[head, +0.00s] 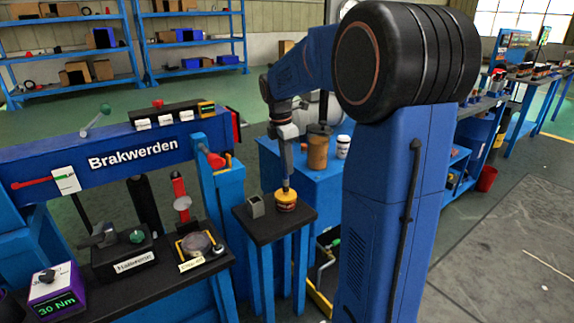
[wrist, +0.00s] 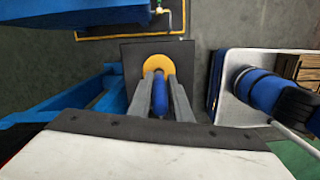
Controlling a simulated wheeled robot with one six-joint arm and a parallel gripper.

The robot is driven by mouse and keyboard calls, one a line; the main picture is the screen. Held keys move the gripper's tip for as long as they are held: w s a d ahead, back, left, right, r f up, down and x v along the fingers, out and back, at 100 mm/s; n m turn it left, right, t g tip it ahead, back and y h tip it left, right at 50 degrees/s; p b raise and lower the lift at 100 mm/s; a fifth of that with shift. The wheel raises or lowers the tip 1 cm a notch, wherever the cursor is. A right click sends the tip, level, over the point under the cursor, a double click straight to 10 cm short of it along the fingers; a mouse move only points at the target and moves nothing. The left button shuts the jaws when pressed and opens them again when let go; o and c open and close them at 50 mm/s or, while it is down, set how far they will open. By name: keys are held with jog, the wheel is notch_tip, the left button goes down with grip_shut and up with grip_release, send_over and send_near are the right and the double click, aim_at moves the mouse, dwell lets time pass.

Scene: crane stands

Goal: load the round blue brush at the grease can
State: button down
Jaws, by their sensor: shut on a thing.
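The grease can (head: 286,205) is a small round can with a yellow top on a dark-topped blue stand (head: 290,228). In the wrist view its round yellow top (wrist: 150,63) lies straight ahead of my fingers. My gripper (wrist: 160,88) points down over the can and is shut on the round blue brush (wrist: 160,97). The brush's blue handle shows between the two grey fingers. In the head view the brush (head: 286,185) stands upright with its lower end at the can's top. The bristles are hidden, so I cannot tell how deep they are.
A small grey holder (head: 256,206) stands left of the can on the same stand. Behind is a blue table with a brown canister (head: 318,150) and a white jar (head: 343,147). A red bucket (head: 487,179) stands farther right.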

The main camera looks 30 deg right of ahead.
jog(key=shift+r, duration=3.3)
